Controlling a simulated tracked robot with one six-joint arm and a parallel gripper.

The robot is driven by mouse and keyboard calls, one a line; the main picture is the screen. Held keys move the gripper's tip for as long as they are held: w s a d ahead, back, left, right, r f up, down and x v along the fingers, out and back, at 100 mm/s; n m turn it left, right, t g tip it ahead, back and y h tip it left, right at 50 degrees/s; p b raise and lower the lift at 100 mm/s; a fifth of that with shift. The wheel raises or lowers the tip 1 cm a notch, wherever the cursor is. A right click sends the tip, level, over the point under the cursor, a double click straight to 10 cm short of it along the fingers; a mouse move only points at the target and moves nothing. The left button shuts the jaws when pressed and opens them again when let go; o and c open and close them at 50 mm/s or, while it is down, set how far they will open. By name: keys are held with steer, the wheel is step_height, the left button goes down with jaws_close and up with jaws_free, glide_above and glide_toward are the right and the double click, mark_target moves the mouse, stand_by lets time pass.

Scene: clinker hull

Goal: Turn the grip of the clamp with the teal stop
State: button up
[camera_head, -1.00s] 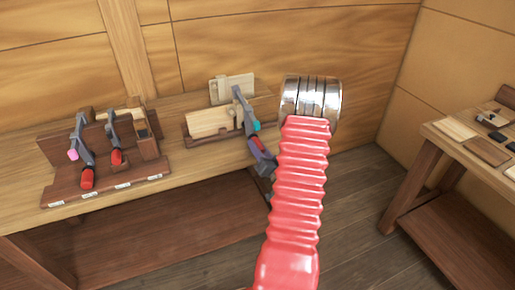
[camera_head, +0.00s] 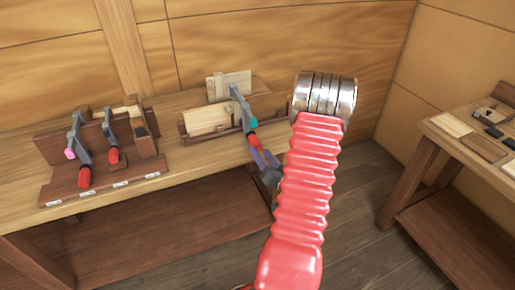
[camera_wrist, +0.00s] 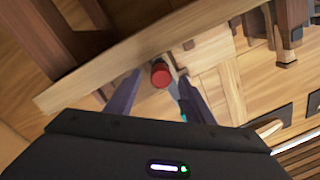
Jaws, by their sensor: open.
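The clamp with the teal stop (camera_head: 237,97) sits on a wooden workpiece at the right end of the long bench. Its teal stop (camera_head: 254,123) is on the bar, and its red grip (camera_head: 252,139) points down toward the bench's front edge. My gripper (camera_head: 262,156) is open just below and in front of this grip, with purple fingers. In the wrist view the round red grip end (camera_wrist: 160,74) shows between the two spread fingertips, touching neither visibly. How deep it lies between them I cannot tell. A sliver of teal shows beside the right finger.
A dark wooden rack (camera_head: 103,182) at the left of the bench holds two similar clamps, one with a pink stop (camera_head: 70,154), both with red grips. Another table (camera_head: 437,124) with small wooden pieces stands at the right. Floor is clear between.

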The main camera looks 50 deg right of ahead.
mark_target(256, 145)
steer(key=v, duration=0.8)
steer(key=n, duration=0.2)
steer(key=a+n+h, duration=0.1)
steer(key=n, duration=0.2)
steer(key=n+g, duration=0.1)
steer(key=n, duration=0.2)
steer(key=shift+a+r, duration=0.2)
steer(key=shift+r, duration=0.05)
steer(key=shift+w, duration=0.15)
stand_by(0.3)
steer(key=x, duration=1.3)
steer(key=shift+w+d+r, duration=0.15)
steer(key=shift+w+d, duration=0.05)
steer(key=shift+d, duration=0.15)
